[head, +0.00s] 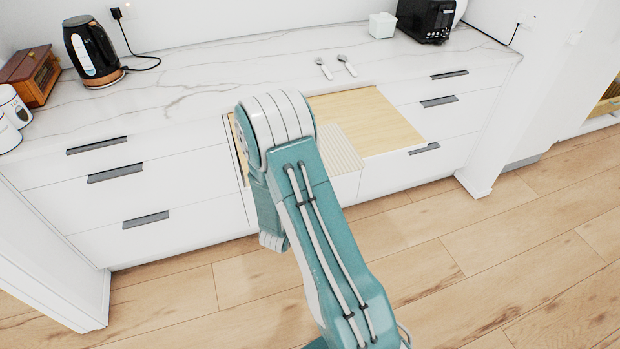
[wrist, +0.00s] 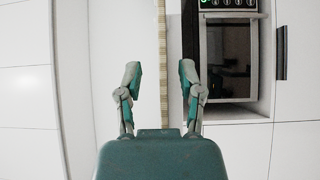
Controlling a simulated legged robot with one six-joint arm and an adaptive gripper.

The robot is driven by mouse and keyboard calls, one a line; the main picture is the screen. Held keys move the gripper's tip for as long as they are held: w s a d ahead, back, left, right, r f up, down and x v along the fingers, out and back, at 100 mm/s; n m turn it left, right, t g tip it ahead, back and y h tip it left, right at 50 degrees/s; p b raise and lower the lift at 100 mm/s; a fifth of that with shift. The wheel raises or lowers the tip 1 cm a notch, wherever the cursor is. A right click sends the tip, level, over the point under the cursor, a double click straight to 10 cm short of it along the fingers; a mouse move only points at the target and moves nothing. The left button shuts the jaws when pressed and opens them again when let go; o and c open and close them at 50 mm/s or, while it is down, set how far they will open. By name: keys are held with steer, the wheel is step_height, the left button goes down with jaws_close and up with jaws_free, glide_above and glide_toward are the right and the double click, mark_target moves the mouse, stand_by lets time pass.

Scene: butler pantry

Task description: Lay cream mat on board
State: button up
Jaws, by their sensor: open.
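The cream ribbed mat (head: 340,147) shows over the front part of the board, partly hidden by my arm. I cannot tell whether it touches the board or is above it. In the wrist view my gripper (wrist: 161,75) is open, its two fingers apart. A narrow ribbed cream strip (wrist: 162,50), which looks like the mat seen nearly edge-on, runs between the fingers without visible contact. My gripper is hidden behind my arm in the head view.
A kettle (head: 92,52) stands at the left, a white box (head: 382,25) and a black toaster (head: 426,20) at the back right. White drawers (head: 150,185) flank the board. An oven (wrist: 227,55) shows in the wrist view.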

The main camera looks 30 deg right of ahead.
steer(key=v, duration=1.2)
steer(key=shift+w, duration=0.15)
steer(key=w+a+r+m+t+y, duration=0.1)
steer(key=w+a+r+m+y, duration=0.35)
steer(key=w+y, duration=0.2)
steer(key=s+a+r+y, duration=0.1)
steer(key=a+r+y, duration=0.5)
steer(key=r+y, duration=0.25)
steer(key=s+r+m+g, duration=0.1)
steer(key=s+r, duration=0.4)
steer(key=s, duration=0.6)
steer(key=s+r+m+g, duration=0.1)
steer(key=s+r+g, duration=0.3)
steer(key=s, duration=0.7)
steer(key=shift+s+d+r, duration=0.2)
steer(key=shift+d+r, duration=0.25)
steer(key=shift+r, duration=0.2)
